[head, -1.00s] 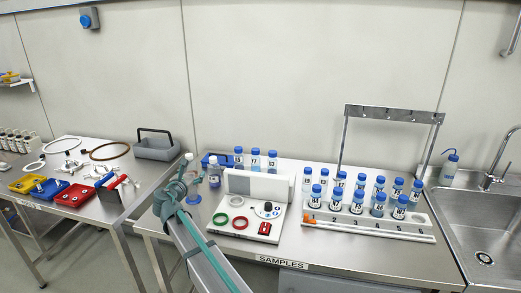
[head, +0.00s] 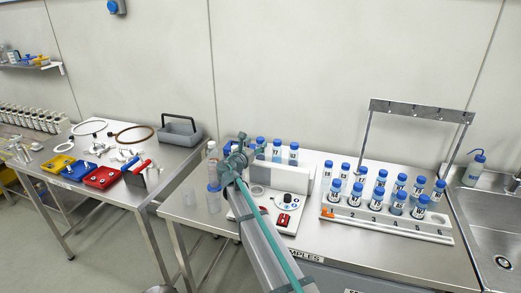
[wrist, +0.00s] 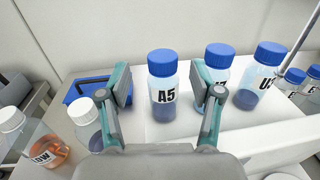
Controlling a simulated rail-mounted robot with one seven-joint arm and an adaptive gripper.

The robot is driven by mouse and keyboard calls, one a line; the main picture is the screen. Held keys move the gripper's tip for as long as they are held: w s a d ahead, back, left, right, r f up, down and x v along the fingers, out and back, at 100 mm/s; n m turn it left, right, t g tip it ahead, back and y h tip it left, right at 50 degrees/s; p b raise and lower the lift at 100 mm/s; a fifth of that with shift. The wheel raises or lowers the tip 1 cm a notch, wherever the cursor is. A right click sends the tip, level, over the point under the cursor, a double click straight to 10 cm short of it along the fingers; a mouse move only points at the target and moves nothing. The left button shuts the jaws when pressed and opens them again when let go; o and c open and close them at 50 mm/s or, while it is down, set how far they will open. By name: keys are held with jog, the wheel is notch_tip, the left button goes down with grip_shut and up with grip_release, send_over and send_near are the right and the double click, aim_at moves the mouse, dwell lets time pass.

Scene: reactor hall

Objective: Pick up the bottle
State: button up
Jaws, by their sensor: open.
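Three blue-capped bottles stand in a row at the back of the samples table. In the wrist view the bottle labelled A5 (wrist: 163,88) stands upright ahead of my open gripper (wrist: 170,90), in the gap between its fingers. The middle bottle (wrist: 222,62) is partly hidden by the right finger, and the third bottle (wrist: 260,75) stands farther right. In the head view my gripper (head: 238,156) is at the left end of this row. It partly hides the leftmost bottle (head: 262,144) there. I see no contact with the A5 bottle.
Two white-capped bottles, one marked LOW (wrist: 46,153), stand close to the left finger. A blue carrier (wrist: 84,88) is behind them. A white block (head: 281,178) stands in front of the row. A rack of several blue-capped bottles (head: 386,218) is to the right.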

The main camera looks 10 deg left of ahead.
aim_at(261, 138)
jog(key=p+x, duration=0.1)
jog(key=x, duration=0.2)
jog(key=shift+w+d+r, duration=0.2)
jog(key=shift+w+d, duration=0.05)
jog(key=shift+w, duration=0.1)
jog(key=shift+w+d+f, duration=0.1)
jog(key=shift+w, duration=0.1)
grip_shut()
jog(key=shift+r, duration=0.7)
jog(key=s+d+r+b, duration=0.4)
jog(key=s+d+r, duration=0.2)
jog(key=s+r, duration=0.5)
jog(key=shift+s+d+r+b, duration=0.35)
jog(key=shift+s+b, duration=0.05)
jog(key=shift+s, duration=0.3)
